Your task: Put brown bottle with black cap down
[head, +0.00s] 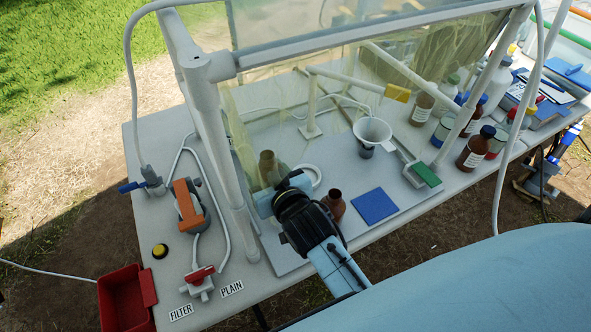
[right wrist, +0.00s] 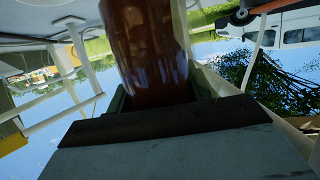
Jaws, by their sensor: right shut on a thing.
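My right gripper (head: 281,188) is shut on a brown bottle (right wrist: 145,50), which fills the upper middle of the right wrist view. In the head view, a tan-brown bottle neck (head: 267,163) shows just beyond the fingers, inside the clear-walled enclosure, and looks like the held bottle. Its cap cannot be made out, and its base is hidden, so I cannot tell whether it touches the surface. Another brown bottle (head: 334,204), with no cap visible, stands just right of my wrist. My left gripper is not in view.
A white ring (head: 307,174), a funnel (head: 373,131) and a blue square pad (head: 374,206) are close by. Several capped bottles, one brown (head: 474,149), stand at the right. Enclosure posts (head: 228,150) rise left of my gripper. FILTER and PLAIN labels (head: 231,289) lie at the front left.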

